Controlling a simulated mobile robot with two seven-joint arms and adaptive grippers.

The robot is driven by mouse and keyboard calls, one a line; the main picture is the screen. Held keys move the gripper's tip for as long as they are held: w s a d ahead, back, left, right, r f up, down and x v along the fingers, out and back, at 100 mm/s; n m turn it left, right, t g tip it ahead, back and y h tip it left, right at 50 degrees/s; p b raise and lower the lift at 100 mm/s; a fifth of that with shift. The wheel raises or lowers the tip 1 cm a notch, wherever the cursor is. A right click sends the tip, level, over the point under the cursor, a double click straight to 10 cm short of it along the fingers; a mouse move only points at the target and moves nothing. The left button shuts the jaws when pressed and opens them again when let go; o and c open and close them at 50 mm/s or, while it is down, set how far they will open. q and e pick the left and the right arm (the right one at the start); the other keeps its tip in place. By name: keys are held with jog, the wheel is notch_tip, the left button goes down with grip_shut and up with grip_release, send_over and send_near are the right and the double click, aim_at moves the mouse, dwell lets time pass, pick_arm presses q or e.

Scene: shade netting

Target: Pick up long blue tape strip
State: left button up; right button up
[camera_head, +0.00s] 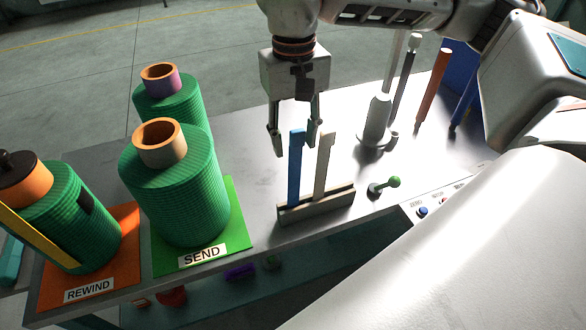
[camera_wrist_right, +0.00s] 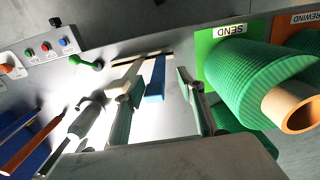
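The long blue tape strip (camera_head: 296,172) stands upright in a slotted holder (camera_head: 318,203) on the metal table; it also shows in the right wrist view (camera_wrist_right: 156,80). A beige strip (camera_head: 322,165) stands just right of it in the same holder. My right gripper (camera_head: 295,142) points down with its fingers apart and nothing held. In the head view its fingertips are around the top of the blue strip; in the right wrist view the blue strip lies between the open fingers (camera_wrist_right: 160,84). Contact cannot be told. My left gripper is not in view.
Green netting rolls stand at left on the SEND mat (camera_head: 233,215) and the REWIND mat (camera_head: 127,222). A green-knobbed lever (camera_head: 393,182) is right of the holder. A post (camera_head: 376,122) and upright rods (camera_head: 433,85) stand further right.

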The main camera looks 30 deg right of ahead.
aim_at(293, 162)
jog(key=shift+w+d+f+b, duration=0.1)
jog(key=shift+w+f+b, duration=0.15)
jog(key=shift+f, duration=1.7)
jog(key=shift+w+f+b, duration=0.15)
jog(key=shift+w+f, duration=0.1)
jog(key=shift+f, duration=1.7)
jog(key=shift+s+r, duration=0.1)
grip_shut()
